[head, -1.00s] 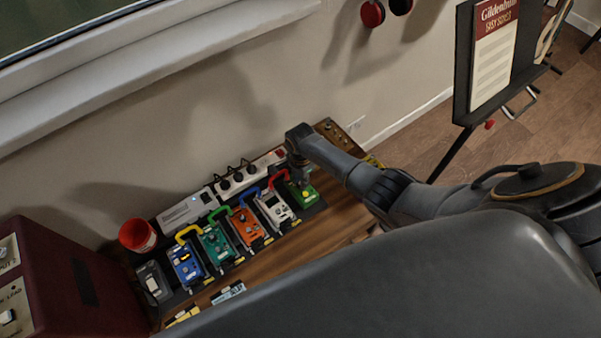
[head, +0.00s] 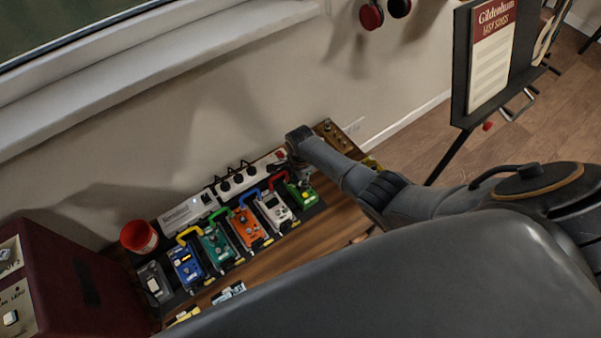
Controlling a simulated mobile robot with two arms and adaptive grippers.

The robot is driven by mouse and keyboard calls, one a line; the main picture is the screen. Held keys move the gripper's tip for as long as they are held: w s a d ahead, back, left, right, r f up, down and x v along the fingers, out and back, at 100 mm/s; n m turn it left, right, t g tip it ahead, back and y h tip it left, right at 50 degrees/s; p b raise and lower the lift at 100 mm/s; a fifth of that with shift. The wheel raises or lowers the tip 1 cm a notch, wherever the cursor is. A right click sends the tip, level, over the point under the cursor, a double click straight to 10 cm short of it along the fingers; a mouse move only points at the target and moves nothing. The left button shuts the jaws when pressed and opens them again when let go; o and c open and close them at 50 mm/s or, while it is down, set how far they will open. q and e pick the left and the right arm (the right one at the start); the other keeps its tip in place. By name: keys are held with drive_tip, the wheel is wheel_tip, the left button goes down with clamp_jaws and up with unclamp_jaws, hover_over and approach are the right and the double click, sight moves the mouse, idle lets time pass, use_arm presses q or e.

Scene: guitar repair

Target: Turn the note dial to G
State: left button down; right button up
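A row of coloured pedals stands on a wooden bench (head: 318,235): blue (head: 187,263), teal (head: 216,246), orange (head: 249,228), white (head: 275,209) and green (head: 303,192). A small brown box (head: 333,137) with knobs sits at the bench's far right end. I cannot tell which knob is the note dial, and no letters on a dial are readable. My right gripper (head: 295,166) is near the back edge of the green pedal, below my wrist. Its fingers are small and dark, so I cannot see whether they are open or whether they touch anything. My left gripper is not in view.
A white power strip (head: 241,178) with black plugs runs behind the pedals, against the wall. A red cup (head: 138,237) and a dark red amplifier (head: 75,285) stand at the left. A music stand (head: 487,60) is at the upper right.

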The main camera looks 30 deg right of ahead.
wheel_tip(320, 180, up, 12)
idle(0.7)
idle(0.4)
